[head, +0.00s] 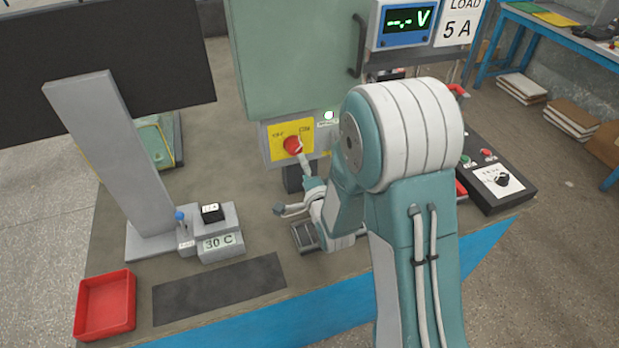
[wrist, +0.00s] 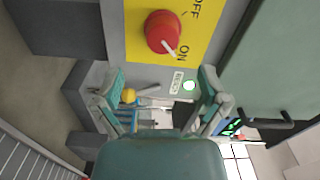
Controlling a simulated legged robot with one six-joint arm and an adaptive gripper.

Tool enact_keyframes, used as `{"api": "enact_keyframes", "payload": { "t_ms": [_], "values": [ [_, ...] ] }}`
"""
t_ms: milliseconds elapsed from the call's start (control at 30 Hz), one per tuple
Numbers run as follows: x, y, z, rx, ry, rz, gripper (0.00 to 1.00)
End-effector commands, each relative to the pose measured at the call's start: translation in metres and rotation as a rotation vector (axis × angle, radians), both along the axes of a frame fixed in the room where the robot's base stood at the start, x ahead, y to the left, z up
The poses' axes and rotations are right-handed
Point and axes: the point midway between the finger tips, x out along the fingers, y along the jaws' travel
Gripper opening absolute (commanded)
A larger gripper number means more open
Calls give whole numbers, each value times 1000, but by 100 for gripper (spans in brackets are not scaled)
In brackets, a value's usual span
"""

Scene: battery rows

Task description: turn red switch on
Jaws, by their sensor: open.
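The red switch (head: 292,146) is a round knob on a yellow plate on the front of the green cabinet. In the wrist view the red switch (wrist: 159,32) shows a white pointer turned toward the ON label, away from OFF. My gripper (head: 290,182) is open and empty in front of the plate, just below the knob. In the wrist view its two fingers (wrist: 160,80) are spread apart, with the knob beyond their tips. One finger comes close to the knob in the head view; contact cannot be told.
A grey stand with a black panel (head: 100,60) rises at left. A red tray (head: 106,304) and a dark mat (head: 219,288) lie near the bench's front edge. A black control box (head: 497,178) stands at right. The display (head: 408,20) shows dashes and V.

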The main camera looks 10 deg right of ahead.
Motion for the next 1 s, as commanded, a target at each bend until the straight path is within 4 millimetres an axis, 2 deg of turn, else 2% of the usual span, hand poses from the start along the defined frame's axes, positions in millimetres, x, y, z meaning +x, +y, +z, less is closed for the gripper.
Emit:
{"api": "enact_keyframes", "payload": {
  "t_ms": [100, 300, 833, 1000],
  "values": [
    [-22, -5, 0, 0, 2, -1, 93],
    [-41, -9, 0, 0, 1, -1, 93],
    [-42, -9, 0, -2, 1, -1, 93],
    [-39, -13, 10, -79, 32, -10, 93]
  ]
}}
